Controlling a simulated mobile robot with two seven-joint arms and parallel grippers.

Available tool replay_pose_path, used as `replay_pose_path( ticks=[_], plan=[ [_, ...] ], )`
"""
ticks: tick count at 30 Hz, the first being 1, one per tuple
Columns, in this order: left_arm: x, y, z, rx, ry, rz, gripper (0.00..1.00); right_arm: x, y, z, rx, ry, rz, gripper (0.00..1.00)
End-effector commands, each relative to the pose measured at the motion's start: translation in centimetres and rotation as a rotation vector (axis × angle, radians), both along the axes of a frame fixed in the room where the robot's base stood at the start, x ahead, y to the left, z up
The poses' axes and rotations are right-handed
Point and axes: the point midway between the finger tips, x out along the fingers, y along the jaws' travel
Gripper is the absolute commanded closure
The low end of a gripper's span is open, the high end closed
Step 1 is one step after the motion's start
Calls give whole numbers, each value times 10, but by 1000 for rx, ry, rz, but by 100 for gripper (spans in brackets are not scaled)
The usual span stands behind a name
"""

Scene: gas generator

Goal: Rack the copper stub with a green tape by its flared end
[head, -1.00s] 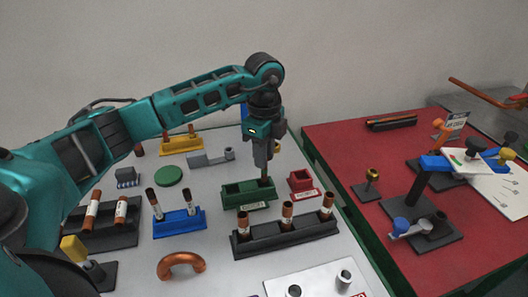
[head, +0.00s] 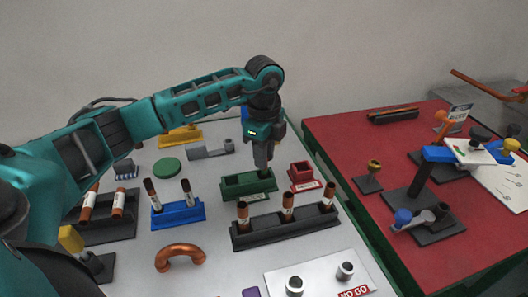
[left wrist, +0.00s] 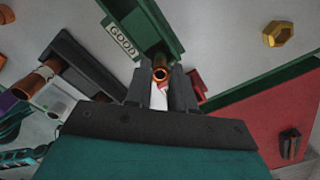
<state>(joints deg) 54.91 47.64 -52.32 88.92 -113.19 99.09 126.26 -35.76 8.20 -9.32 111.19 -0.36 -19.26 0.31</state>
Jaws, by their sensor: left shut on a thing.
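My left gripper (head: 262,167) points down over the right end of the green rack (head: 238,190). It is shut on a copper stub, whose open round end shows between the fingers in the left wrist view (left wrist: 160,74). The rest of the stub is mostly hidden by the fingers, and I cannot make out green tape on it. The green rack, with a GOOD label, also shows in the left wrist view (left wrist: 168,24). I cannot tell whether the stub touches the rack. My right gripper is not in view.
A red bin (head: 300,171) stands just right of the green rack. A black rack (head: 262,236) with several copper stubs is in front, a blue rack (head: 188,216) with two dark-topped stubs to the left. A copper bend (head: 181,252) lies nearer.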

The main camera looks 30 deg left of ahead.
Motion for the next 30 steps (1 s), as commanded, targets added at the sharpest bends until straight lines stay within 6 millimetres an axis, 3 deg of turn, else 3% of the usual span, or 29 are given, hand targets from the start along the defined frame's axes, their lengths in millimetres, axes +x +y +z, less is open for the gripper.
replay_pose_path(
  ticks=[8, 9, 18, 30],
  plan=[
    [0, 0, -9, 0, 1, 0, 99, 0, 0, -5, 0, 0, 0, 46],
    [0, 0, -8, 0, 0, 0, 75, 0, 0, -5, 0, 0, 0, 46],
    [0, 0, -8, 0, 1, 0, 47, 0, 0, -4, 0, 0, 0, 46],
    [0, 0, -5, 0, -1, 0, 47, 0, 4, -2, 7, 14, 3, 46]
  ],
)
